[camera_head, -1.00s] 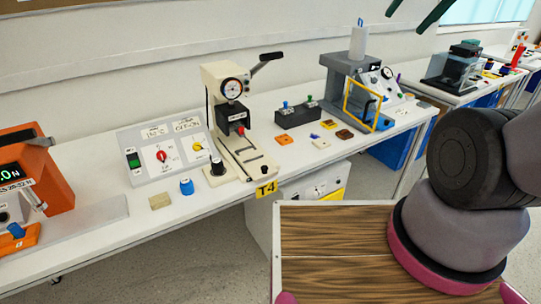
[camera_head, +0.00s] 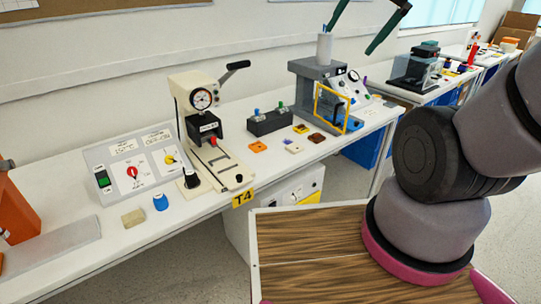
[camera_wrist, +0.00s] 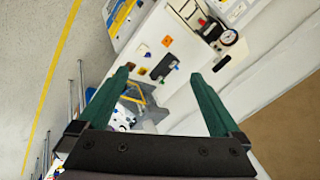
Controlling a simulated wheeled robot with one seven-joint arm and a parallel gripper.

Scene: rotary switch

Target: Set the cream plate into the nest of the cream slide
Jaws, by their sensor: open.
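The small cream plate (camera_head: 293,148) lies flat on the white bench among other coloured plates, right of the cream press. The cream slide (camera_head: 222,168) is at the foot of the press (camera_head: 190,88), its rails pointing to the front edge by the T4 label. The nest on it is too small to make out clearly. My gripper (camera_head: 349,41) is open and empty, its green fingers high at the top of the head view, well above the bench. In the wrist view my gripper (camera_wrist: 159,75) shows both fingers wide apart, with the bench far beyond them.
Orange (camera_head: 257,147), yellow (camera_head: 301,128) and brown (camera_head: 317,137) plates lie around the cream one. A dark box with knobs (camera_head: 270,121) stands behind them; a grey machine with a yellow frame (camera_head: 330,105) stands right. A control panel (camera_head: 132,165) stands left of the press.

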